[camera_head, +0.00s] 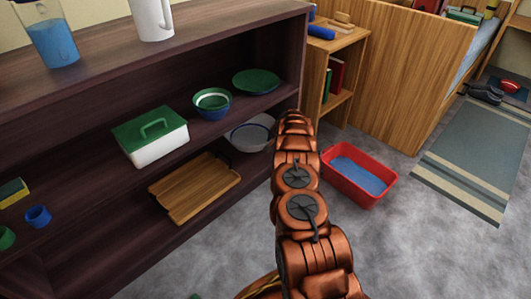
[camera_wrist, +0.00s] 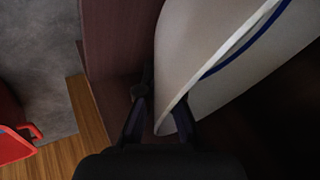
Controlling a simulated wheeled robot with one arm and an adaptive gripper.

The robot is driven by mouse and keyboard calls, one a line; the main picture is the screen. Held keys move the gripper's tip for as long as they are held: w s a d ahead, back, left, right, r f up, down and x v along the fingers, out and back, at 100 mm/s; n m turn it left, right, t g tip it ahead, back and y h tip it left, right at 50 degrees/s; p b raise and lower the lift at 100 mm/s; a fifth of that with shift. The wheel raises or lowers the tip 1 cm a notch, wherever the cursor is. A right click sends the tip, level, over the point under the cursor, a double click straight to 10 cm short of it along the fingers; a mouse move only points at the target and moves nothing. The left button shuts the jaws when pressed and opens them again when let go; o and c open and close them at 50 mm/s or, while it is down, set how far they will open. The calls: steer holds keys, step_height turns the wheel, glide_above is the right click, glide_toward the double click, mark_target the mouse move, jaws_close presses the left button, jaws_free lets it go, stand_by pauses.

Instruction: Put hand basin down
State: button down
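The hand basin (camera_head: 250,133) is pale grey-white with a dark blue band, on or just above the lower shelf at the right end of the dark shelf unit. It looms large and tilted in the wrist view (camera_wrist: 210,65). My gripper (camera_wrist: 163,115) has one finger on each side of the basin's edge and looks shut on it; the contact itself is dark and partly hidden. In the head view my copper-coloured arm reaches to the basin and hides its right side and my gripper.
A wooden tray (camera_head: 195,187) lies left of the basin, and a green-lidded box (camera_head: 150,135), bowl (camera_head: 212,103) and green plate (camera_head: 256,81) sit on the shelf above. A red tub (camera_head: 358,174) stands on the grey floor to the right. The shelf's side panel is close to my gripper.

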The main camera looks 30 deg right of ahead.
mark_target(271, 155)
step_height(271, 155, down, 7)
steer(key=shift+r+b, duration=0.15)
steer(key=shift+b, duration=0.95)
steer(key=shift+r, duration=0.1)
steer(key=c, duration=1.3)
jaws_free()
steer(key=shift+s+r+p, duration=0.2)
steer(key=shift+r+p, duration=0.1)
steer(key=shift+r, duration=0.25)
steer(key=p+v, duration=0.2)
steer(key=v, duration=0.9)
steer(key=shift+a+f+p, duration=0.1)
steer(key=shift+a+p, duration=0.05)
steer(key=shift+p, duration=0.2)
